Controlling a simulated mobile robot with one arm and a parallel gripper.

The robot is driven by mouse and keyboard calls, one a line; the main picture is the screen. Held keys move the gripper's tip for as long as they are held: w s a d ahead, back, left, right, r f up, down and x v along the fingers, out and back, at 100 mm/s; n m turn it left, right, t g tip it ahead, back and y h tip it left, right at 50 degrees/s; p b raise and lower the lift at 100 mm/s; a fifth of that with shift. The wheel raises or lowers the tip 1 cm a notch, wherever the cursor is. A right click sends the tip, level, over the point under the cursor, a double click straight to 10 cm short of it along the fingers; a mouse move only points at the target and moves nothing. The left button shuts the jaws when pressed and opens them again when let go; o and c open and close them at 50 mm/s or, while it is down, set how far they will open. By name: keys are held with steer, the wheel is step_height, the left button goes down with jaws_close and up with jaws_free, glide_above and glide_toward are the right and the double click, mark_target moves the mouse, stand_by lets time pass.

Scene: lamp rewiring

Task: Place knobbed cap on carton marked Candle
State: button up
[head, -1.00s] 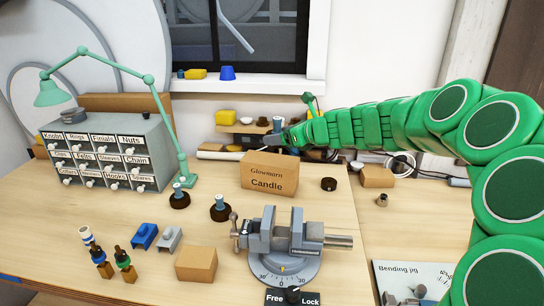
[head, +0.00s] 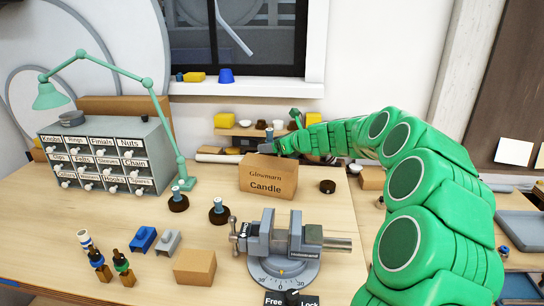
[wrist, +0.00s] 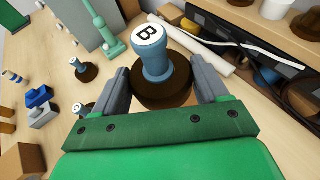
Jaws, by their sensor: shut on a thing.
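My gripper (wrist: 165,92) is shut on a knobbed cap, a dark brown disc with a blue-grey knob (wrist: 150,58) whose white top is marked B. In the head view the knob of the held cap (head: 269,134) shows at the end of my arm, right over the cardboard carton marked Candle (head: 268,182). I cannot tell whether the disc touches the carton's top. The carton is hidden in the wrist view. Two similar knobbed caps stand on the bench, one (head: 178,201) nearer the drawer cabinet and one (head: 219,214) left of the vise.
A grey vise (head: 283,245) stands in front of the carton. A labelled drawer cabinet (head: 108,158) and green lamp (head: 185,150) are at left. A small dark disc (head: 327,187) lies right of the carton. A shelf (head: 240,130) with small parts is behind.

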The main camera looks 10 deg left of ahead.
mark_target(272, 163)
steer(key=shift+w+a+f, duration=0.25)
steer(key=shift+w+f, duration=0.75)
steer(key=shift+f, duration=1.65)
steer(key=shift+f, duration=0.1)
steer(key=o, duration=1.1)
steer(key=v, duration=1.2)
